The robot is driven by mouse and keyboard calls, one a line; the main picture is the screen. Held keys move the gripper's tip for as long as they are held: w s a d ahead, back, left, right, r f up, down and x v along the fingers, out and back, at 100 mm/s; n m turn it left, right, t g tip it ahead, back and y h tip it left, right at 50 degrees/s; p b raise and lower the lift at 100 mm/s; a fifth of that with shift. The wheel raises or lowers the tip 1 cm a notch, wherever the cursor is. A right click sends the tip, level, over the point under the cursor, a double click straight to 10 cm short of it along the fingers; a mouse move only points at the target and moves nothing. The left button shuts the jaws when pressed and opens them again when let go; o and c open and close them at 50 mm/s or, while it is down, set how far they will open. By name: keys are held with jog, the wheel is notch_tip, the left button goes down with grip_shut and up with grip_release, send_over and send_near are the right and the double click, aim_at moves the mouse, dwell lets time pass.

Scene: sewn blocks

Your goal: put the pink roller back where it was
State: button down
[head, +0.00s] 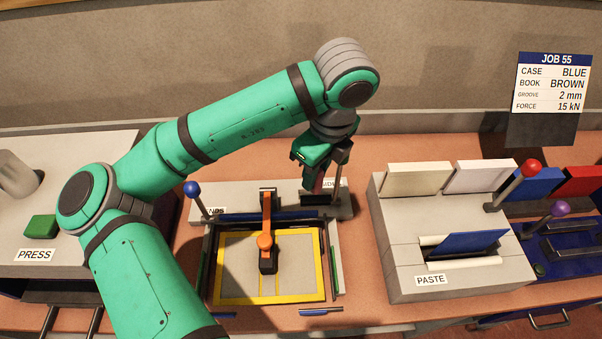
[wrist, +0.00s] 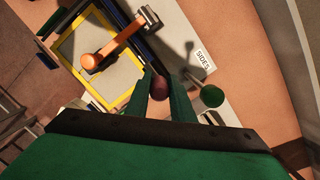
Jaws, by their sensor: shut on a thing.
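The pink roller shows end-on as a dark pink rounded piece (wrist: 159,89) between my fingers in the wrist view. Most of it is hidden by the fingers. My gripper (head: 326,187) is shut on it, pointing down, at the back right of the yellow-framed station in the head view. The fingertips are just above or at a dark block (head: 320,199) there. I cannot tell whether the roller touches it. The gripper also shows in the wrist view (wrist: 160,84).
An orange arm (head: 265,240) lies over the yellow-framed plate (head: 226,298). A blue-knobbed lever (head: 192,190) stands left of it, and a green knob (wrist: 212,96) is close beside my fingers. The PASTE unit (head: 400,275) stands to the right, the PRESS (head: 70,175) to the left.

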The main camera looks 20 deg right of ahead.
jog(key=shift+w+d+f, duration=0.1)
jog(key=shift+w+f, duration=1.5)
jog(key=shift+f, duration=0.25)
jog(key=shift+w+f, duration=1.55)
jog(key=shift+f, duration=0.3)
jog(key=shift+w+d+f, duration=0.1)
jog(key=shift+w+f, duration=1.5)
jog(key=shift+f, duration=0.25)
jog(key=shift+f, duration=0.15)
jog(key=c, duration=1.5)
grip_release()
jog(key=shift+c, duration=0.2)
notch_tip(320, 180, up, 12)
jog(key=s, duration=0.1)
jog(key=shift+s+d, duration=0.35)
jog(key=shift+d, duration=0.1)
